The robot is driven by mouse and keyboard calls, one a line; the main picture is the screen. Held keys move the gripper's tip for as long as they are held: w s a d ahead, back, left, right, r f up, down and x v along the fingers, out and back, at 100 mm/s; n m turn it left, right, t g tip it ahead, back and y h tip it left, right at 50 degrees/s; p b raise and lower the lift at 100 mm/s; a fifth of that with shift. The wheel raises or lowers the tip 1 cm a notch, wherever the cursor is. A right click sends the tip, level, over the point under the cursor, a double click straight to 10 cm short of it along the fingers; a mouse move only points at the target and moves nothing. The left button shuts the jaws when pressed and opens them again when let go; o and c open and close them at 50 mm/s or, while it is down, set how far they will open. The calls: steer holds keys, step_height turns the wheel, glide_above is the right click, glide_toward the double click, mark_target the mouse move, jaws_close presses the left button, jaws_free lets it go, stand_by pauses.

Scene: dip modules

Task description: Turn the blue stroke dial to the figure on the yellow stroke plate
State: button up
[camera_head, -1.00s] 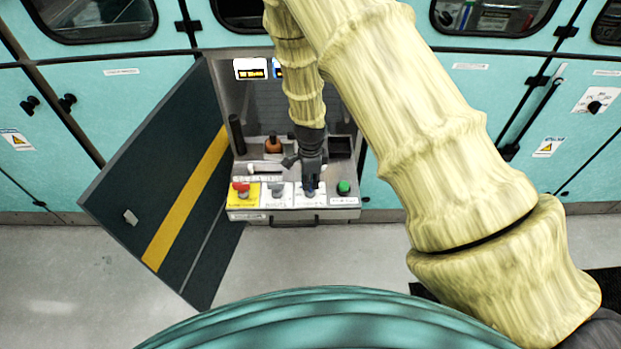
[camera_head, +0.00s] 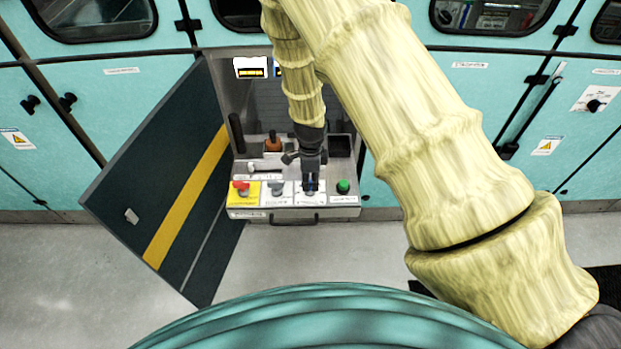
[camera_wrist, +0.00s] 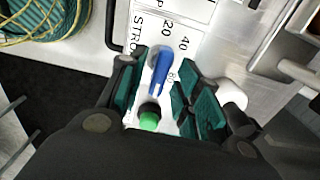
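The blue stroke dial (camera_wrist: 159,72) shows in the wrist view as a long blue knob on a white scale plate (camera_wrist: 178,22) with the figures 20, 40 and a smaller one. My gripper (camera_wrist: 160,88) is open, with its teal pads on both sides of the dial; I see gaps beside the knob. In the head view my gripper (camera_head: 311,186) points down over the panel and mostly hides the dial. A small sign with yellow lettering (camera_head: 251,72) hangs at the back of the cabinet; its figure is unreadable here, and I cannot tell if it is the stroke plate.
A green button (camera_head: 343,186) sits right of the dial. A grey knob (camera_head: 276,186) and a red button (camera_head: 241,187) on a yellow plate are to the left. An open dark door (camera_head: 165,190) stands left of the panel. A handle (camera_head: 293,219) runs along the front.

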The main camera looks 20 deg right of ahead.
mark_target(310, 181)
steer(key=shift+r, duration=0.1)
step_height(310, 181, up, 12)
stand_by(0.9)
steer(key=shift+f, duration=0.2)
steer(key=s+d+f+n+h, duration=0.1)
steer(key=s+d+f+n, duration=0.2)
steer(key=s+f+n, duration=0.35)
steer(key=s+d+f+n+h, duration=0.1)
steer(key=s+d+f+n, duration=0.25)
steer(key=s+f, duration=0.55)
steer(key=s+a+f+n+y, duration=0.1)
steer(key=s+n, duration=0.4)
steer(key=s, duration=0.5)
steer(key=s+a+f+n+y, duration=0.1)
steer(key=s+f+n, duration=0.3)
steer(key=s, duration=0.7)
steer(key=shift+a+f+n+b, duration=0.15)
steer(key=shift+a+n+b, duration=0.3)
steer(key=shift+n, duration=0.55)
steer(key=shift+s, duration=0.1)
